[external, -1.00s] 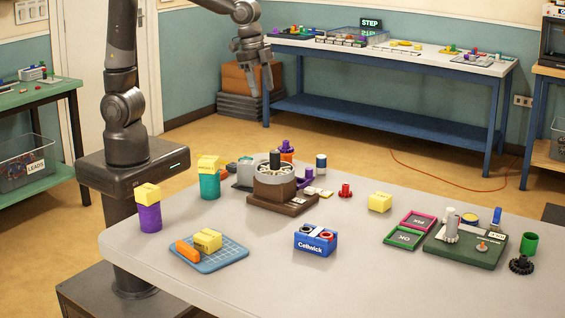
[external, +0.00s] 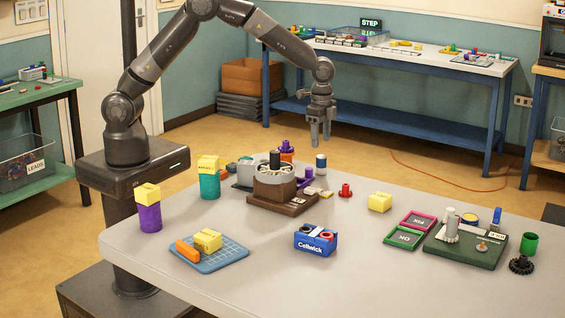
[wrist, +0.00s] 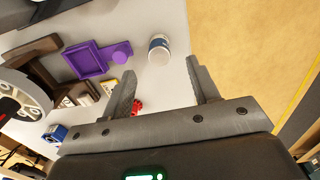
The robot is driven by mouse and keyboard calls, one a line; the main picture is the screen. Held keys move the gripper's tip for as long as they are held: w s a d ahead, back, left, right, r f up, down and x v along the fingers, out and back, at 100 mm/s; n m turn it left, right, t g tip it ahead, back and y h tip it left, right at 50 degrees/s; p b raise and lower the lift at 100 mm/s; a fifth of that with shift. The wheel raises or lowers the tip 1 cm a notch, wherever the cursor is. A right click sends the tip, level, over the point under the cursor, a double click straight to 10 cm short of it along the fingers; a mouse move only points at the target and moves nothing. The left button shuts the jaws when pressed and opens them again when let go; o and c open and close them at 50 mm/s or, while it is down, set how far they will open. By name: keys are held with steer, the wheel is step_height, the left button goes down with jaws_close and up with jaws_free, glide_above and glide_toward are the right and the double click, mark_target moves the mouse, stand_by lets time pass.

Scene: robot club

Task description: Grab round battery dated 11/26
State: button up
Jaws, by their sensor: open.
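A small upright cylinder (external: 321,164), white with dark blue bands, stands near the table's far edge. In the wrist view the cylinder (wrist: 158,50) lies ahead, between the lines of my fingers. It looks like a round battery, but no date is legible. My gripper (external: 321,139) is open and empty, pointing down above and slightly behind the cylinder, apart from it. Its two fingers also show in the wrist view (wrist: 160,72). A blue Cellwick box (external: 316,241) holds round pieces. A round carousel (external: 274,187) with slots stands on a brown base; its contents are unclear.
A purple tray (wrist: 92,63) lies left of the cylinder in the wrist view. A red knob (external: 345,190) stands close by. The front centre is mostly clear.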

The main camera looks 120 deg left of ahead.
mark_target(322, 156)
steer(key=f, duration=0.8)
steer(key=shift+w+d+f, duration=0.15)
steer(key=shift+w+f, duration=0.2)
steer(key=shift+f, duration=0.05)
steer(key=shift+c, duration=0.3)
steer(key=c, duration=1.1)
